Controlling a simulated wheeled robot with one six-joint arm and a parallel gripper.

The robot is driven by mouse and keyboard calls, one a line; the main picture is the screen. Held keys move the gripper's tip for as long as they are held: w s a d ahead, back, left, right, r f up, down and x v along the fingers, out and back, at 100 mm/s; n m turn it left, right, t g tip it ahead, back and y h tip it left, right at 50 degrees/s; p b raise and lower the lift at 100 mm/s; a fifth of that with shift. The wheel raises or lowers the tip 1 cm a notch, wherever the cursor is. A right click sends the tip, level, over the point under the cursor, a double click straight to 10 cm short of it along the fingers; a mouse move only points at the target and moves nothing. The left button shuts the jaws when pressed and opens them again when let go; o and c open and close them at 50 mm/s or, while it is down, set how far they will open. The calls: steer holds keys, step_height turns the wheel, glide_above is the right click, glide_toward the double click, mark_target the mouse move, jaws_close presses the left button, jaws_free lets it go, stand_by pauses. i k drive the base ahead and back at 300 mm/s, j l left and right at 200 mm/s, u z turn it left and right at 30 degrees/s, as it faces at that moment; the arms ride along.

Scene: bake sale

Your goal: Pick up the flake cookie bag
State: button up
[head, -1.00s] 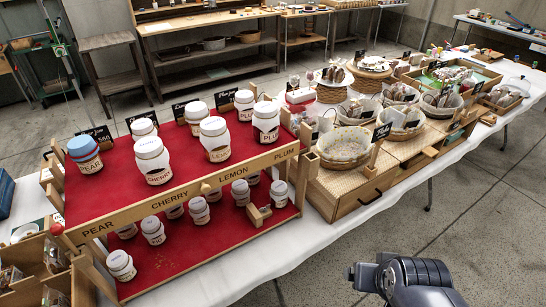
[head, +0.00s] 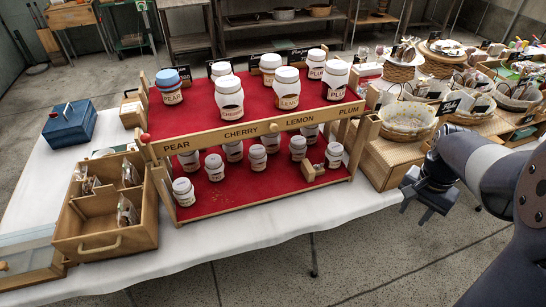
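I cannot make out which bag is the flake cookie bag; no readable label shows it. Small clear bags with brown contents stand in the compartments of a wooden box at the lower left, one bag (head: 127,212) in the front right part. More bags (head: 479,82) sit in baskets at the upper right. My gripper (head: 424,212) is at the right, in front of the table edge and below the woven basket. It is far from the wooden box and seems empty. Its finger gap is too small to judge.
A red two-level jar stand (head: 250,181) with several white jars fills the middle of the table. The wooden box (head: 102,244) has low walls and a front handle. A blue box (head: 70,125) stands behind it. White cloth (head: 280,222) is bare along the front edge.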

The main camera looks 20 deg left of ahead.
mark_target(131, 179)
steer(key=k+j+u, duration=0.1)
steer(key=k+u, duration=0.2)
steer(key=k, duration=0.2)
steer(key=k+j+u, duration=0.15)
steer(key=k+u, duration=0.2)
steer(key=i+j+u, duration=0.1)
steer(key=u, duration=0.35)
steer(key=i+u, duration=0.2)
steer(key=u, duration=0.3)
steer(key=i+u, duration=0.15)
steer(key=u, duration=0.3)
steer(key=i+l, duration=0.2)
steer(key=i, duration=0.25)
steer(key=i+l, duration=0.25)
steer(key=i, duration=0.2)
steer(key=i+l, duration=0.2)
steer(key=i, duration=0.25)
